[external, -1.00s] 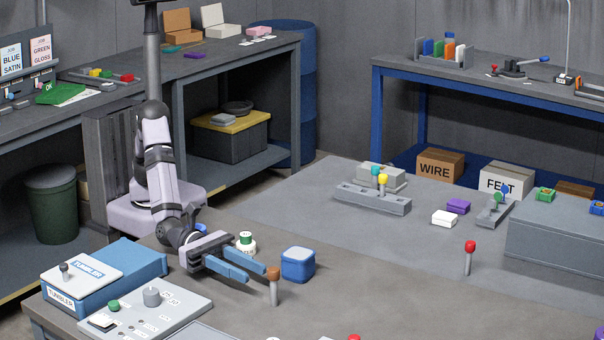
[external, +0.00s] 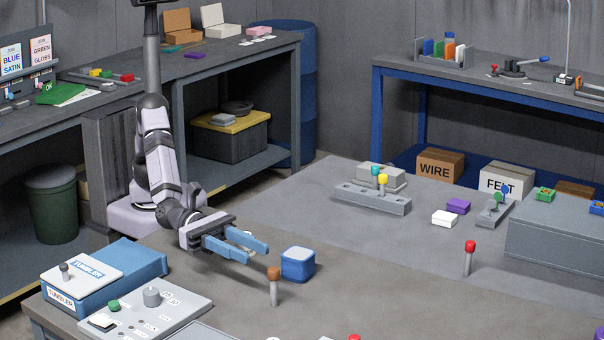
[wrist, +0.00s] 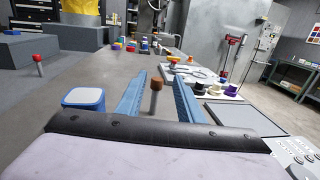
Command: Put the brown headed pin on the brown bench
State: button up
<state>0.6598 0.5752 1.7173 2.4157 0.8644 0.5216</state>
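The brown headed pin (external: 274,288) stands upright on the near, brownish-grey bench top (external: 400,305), its pale shaft down. My gripper (external: 258,254) is open and empty, with its two blue fingers above the bench and behind the pin's head, to its upper left. In the wrist view the pin (wrist: 155,96) shows in the gap between the open fingers (wrist: 159,88), apart from both. I cannot tell for sure which surface is the brown bench.
A blue box (external: 298,265) stands close to the right of the pin. A red headed pin (external: 470,258) stands farther right. A blue tumbler box (external: 105,275) and a control panel (external: 150,305) lie at the left. The bench right of the blue box is fairly clear.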

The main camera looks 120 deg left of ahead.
aim_at(271, 282)
notch_tip(271, 282, down, 5)
jog(key=shift+w+f, duration=0.1)
jog(key=shift+w+d+p, duration=0.2)
jog(key=shift+w+p, duration=0.55)
jog(key=shift+w, duration=1.1)
jog(key=shift+w+d+p, duration=0.15)
jog(key=shift+w+p, duration=0.6)
jog(key=shift+w, duration=1.05)
grip_shut()
